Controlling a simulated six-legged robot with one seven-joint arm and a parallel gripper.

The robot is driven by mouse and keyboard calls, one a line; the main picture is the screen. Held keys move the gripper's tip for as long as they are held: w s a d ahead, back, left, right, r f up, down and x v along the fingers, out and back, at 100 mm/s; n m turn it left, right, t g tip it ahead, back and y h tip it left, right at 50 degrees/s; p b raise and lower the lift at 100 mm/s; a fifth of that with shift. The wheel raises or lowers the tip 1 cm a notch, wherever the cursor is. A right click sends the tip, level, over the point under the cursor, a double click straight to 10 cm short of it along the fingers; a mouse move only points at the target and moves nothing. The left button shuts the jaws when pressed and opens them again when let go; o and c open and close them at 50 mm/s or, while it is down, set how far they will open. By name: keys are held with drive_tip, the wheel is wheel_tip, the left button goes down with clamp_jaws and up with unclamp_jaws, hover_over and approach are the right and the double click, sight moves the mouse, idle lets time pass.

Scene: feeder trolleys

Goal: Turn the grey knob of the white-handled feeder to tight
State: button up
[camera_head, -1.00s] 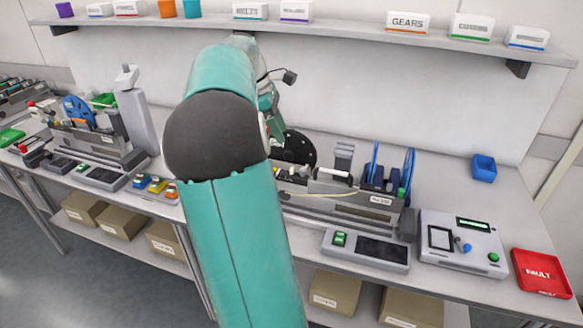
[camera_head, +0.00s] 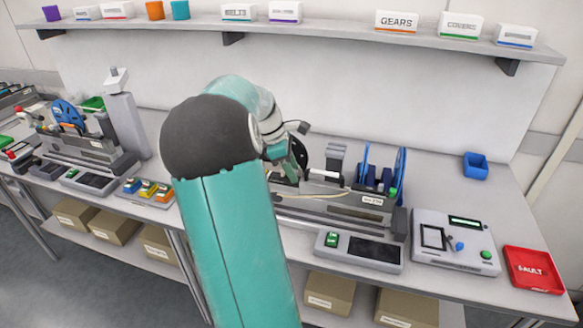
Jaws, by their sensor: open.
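A grey feeder (camera_head: 345,214) stands on the middle of the bench, with blue reel plates (camera_head: 400,172) at its right end and a black disc behind it. Its white handle, clear a second ago, is now mostly covered by my arm. I cannot make out the grey knob; it is hidden or too small. My gripper (camera_head: 299,172) is low over the left part of this feeder, pointing down, and is open. My teal arm covers the feeder's left end, and I cannot tell whether the fingers touch anything.
A second feeder (camera_head: 75,145) with a blue reel stands at the left. A control panel (camera_head: 358,252), a tester box (camera_head: 455,241), a red FAULT tray (camera_head: 533,270) and a blue bin (camera_head: 475,166) are at right. A shelf (camera_head: 330,36) with boxes runs above.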

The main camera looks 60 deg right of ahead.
clamp_jaws()
drive_tip(key=shift+w, duration=0.1)
drive_tip(key=m+y, duration=0.1)
drive_tip(key=m, duration=0.3)
drive_tip(key=shift+d+y, duration=0.2)
drive_tip(key=shift+y, duration=0.2)
drive_tip(key=shift+d+m+y, duration=0.1)
drive_tip(key=shift+m+y, duration=0.7)
drive_tip(key=shift+m, duration=1.7)
unclamp_jaws()
